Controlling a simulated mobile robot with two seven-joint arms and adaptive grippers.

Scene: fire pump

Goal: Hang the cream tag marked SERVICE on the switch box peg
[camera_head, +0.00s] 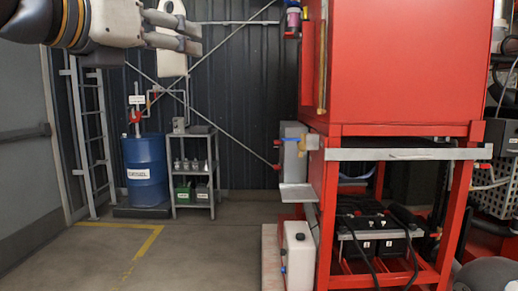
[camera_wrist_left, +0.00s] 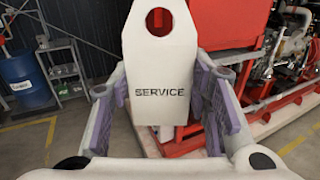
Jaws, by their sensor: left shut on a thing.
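The cream tag (camera_head: 172,64) hangs in the air at the upper left of the head view, upright, held by my left gripper (camera_head: 190,32). In the left wrist view the tag (camera_wrist_left: 158,55) faces the camera, with the word SERVICE readable and a round hole near its top. My left gripper's purple-padded fingers (camera_wrist_left: 160,88) close on its two sides. Red shows through the hole. A grey box (camera_head: 292,150) with a small ledge is fixed to the left side of the red frame. I cannot tell whether it is the switch box, and no peg is clear. My right gripper is out of view.
A large red cabinet (camera_head: 395,60) on a red frame fills the right, with batteries (camera_head: 370,235) below. A white canister (camera_head: 298,255) stands at its foot. A blue drum (camera_head: 146,170), a grey shelf (camera_head: 194,168) and a ladder (camera_head: 90,140) stand behind. The floor at left is clear.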

